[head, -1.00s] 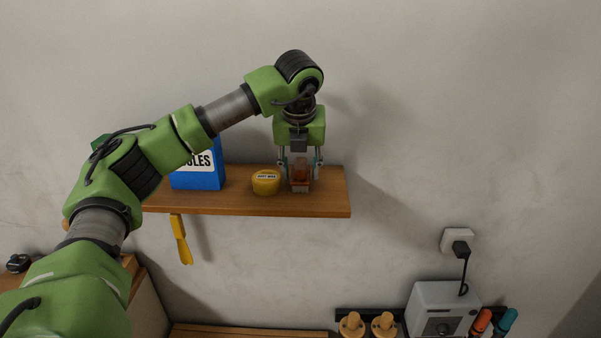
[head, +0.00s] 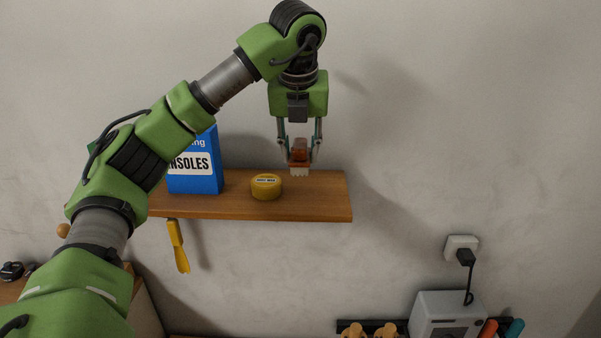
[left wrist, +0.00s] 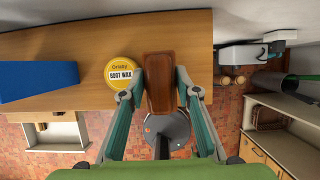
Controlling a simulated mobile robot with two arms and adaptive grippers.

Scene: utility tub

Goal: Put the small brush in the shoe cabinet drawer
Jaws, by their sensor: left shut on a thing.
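The small brush (head: 299,155) has a reddish-brown wooden back and pale bristles pointing down. My left gripper (head: 299,151) is shut on it and holds it above the right part of the wooden wall shelf (head: 325,205). In the left wrist view the brush's brown back (left wrist: 159,82) sits between the two fingers. My right gripper is not in view. The shoe cabinet drawer cannot be made out for certain; a wooden-fronted cabinet (left wrist: 265,155) shows at the lower right of the left wrist view.
A yellow boot wax tin (head: 265,187) stands on the shelf left of the brush. A blue insoles box (head: 200,178) is farther left, partly behind my arm. A yellow-handled tool (head: 179,250) hangs below. A grey box (head: 446,315) and wall socket (head: 460,246) are lower right.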

